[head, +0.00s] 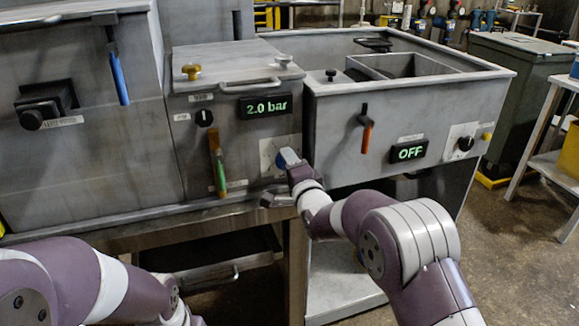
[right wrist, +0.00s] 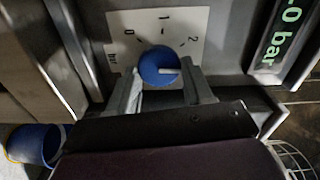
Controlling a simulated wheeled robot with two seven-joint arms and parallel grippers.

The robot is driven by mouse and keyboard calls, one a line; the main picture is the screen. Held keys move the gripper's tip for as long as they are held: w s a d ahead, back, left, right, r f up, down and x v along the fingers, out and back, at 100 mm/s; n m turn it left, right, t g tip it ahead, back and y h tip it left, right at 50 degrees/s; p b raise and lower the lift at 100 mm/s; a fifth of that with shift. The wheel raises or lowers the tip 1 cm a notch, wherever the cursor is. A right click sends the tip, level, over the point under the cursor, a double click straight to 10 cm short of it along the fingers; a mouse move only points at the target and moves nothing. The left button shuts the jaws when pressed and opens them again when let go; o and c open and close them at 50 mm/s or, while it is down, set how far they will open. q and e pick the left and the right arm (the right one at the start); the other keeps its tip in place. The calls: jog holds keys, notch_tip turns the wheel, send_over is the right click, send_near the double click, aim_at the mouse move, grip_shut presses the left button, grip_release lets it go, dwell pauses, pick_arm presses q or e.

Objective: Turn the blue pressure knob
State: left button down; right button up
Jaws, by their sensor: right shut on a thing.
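The blue pressure knob (right wrist: 157,66) sits on a white dial plate (right wrist: 178,24) marked 0, 1, 2 and bar in the right wrist view. Its light pointer mark points toward the 2 side. My right gripper (right wrist: 160,80) has a finger on each side of the knob and is shut on it. In the head view my right gripper (head: 288,158) covers most of the knob at the middle panel. The display (head: 264,106) above reads 2.0 bar. My left arm shows at the lower left of the head view, but its gripper is out of view.
A green-handled lever (head: 217,165) and a black knob (head: 204,118) are left of the dial. To the right are a red-handled lever (head: 367,133), an OFF display (head: 408,152) and another black knob (head: 465,144). A blue bucket (right wrist: 35,144) shows in the wrist view.

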dwell(0.5)
jog(key=o, duration=1)
jog(key=p+v, duration=0.1)
jog(key=v, duration=1.1)
jog(key=shift+s+d, duration=0.15)
jog(key=shift+s, duration=0.2)
